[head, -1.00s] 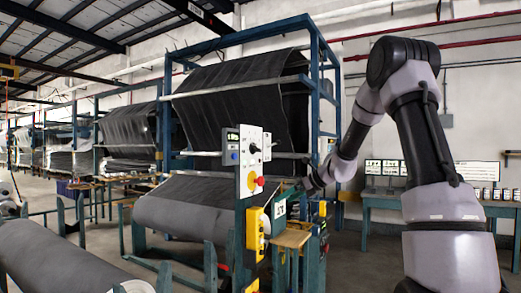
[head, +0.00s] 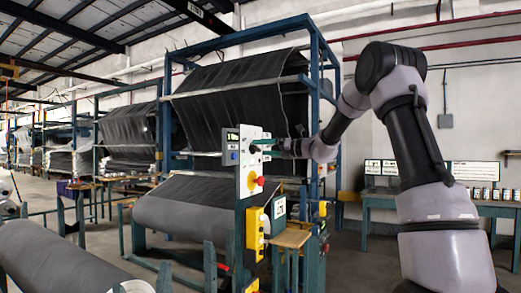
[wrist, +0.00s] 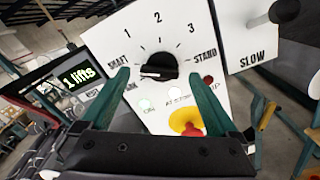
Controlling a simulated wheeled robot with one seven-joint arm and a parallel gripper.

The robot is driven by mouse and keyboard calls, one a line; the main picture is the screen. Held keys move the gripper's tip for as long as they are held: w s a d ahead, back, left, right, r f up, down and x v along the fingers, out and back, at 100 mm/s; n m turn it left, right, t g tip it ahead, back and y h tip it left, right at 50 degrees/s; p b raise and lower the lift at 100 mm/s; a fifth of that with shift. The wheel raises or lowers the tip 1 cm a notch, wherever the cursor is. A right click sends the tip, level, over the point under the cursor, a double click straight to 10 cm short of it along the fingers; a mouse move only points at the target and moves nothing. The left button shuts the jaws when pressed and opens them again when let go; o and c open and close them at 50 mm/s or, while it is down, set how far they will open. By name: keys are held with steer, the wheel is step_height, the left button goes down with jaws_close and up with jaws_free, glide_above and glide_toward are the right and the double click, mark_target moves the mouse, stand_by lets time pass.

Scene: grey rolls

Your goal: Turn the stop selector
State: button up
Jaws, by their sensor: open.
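The stop selector (wrist: 158,68) is a black knob on a white panel (head: 248,170), its bar lying roughly level in the wrist view. Marks 1, 2 and 3 arc above it, with SHAFT at left and STAND at right. My gripper (head: 267,146) is at the panel's upper part in the head view. In the wrist view its teal fingers (wrist: 160,78) are open, one on each side of the knob, with gaps between. I cannot tell how far the tips are from the panel face.
A red and yellow button (wrist: 187,122) sits below the knob, near small lamps. A display reading "1 lifts" (wrist: 78,80) is on the left. Grey rolls (head: 65,262) lie at lower left.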

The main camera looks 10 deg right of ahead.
steer(key=shift+x, duration=0.9)
steer(key=c, duration=1.4)
steer(key=shift+n, duration=0.4)
steer(key=n, duration=0.2)
steer(key=shift+n, duration=0.4)
steer(key=n, duration=0.4)
steer(key=shift+f, duration=0.15)
steer(key=shift+n, duration=0.3)
